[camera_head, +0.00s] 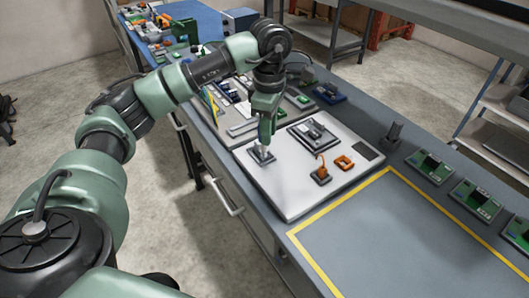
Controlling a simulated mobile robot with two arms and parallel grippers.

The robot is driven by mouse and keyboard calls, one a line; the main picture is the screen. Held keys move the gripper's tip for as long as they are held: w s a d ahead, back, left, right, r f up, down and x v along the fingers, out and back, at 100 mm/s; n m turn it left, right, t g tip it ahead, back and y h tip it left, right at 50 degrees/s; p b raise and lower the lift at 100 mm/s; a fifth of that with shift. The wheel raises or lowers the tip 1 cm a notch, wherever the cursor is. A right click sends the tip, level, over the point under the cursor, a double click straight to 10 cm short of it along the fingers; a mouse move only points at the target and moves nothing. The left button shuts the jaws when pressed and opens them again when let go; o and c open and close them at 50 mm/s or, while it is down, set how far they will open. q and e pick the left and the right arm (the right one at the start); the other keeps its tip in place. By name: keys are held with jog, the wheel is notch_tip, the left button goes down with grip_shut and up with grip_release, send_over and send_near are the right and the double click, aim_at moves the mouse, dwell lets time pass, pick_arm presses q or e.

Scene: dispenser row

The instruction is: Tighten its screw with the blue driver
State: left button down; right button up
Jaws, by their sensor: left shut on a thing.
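My left gripper (266,137) points straight down over the white board (285,204) on the bench. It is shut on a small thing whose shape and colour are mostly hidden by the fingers. Directly under the fingertips is a small dark grey block (262,157) with a pale upper part. I cannot tell whether the held thing touches it. I cannot make out a blue driver or a screw for certain. My right gripper is not in view.
The board also bears a grey fixture (313,133), an orange hooked part (321,170) and an orange ring-like part (344,162). Green circuit boards (430,166) line the right edge. The yellow-framed area (400,240) in front is clear. A dark blue holder (330,94) stands behind.

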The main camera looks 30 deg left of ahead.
pick_arm(q)
jog(key=n, duration=0.3)
jog(key=shift+w, duration=0.15)
jog(key=shift+n, duration=0.4)
jog(key=shift+w+a+f+n, duration=0.1)
jog(key=shift+f+n, duration=0.15)
jog(key=shift+n, duration=0.75)
jog(key=shift+f, duration=0.6)
jog(key=shift+b, duration=0.3)
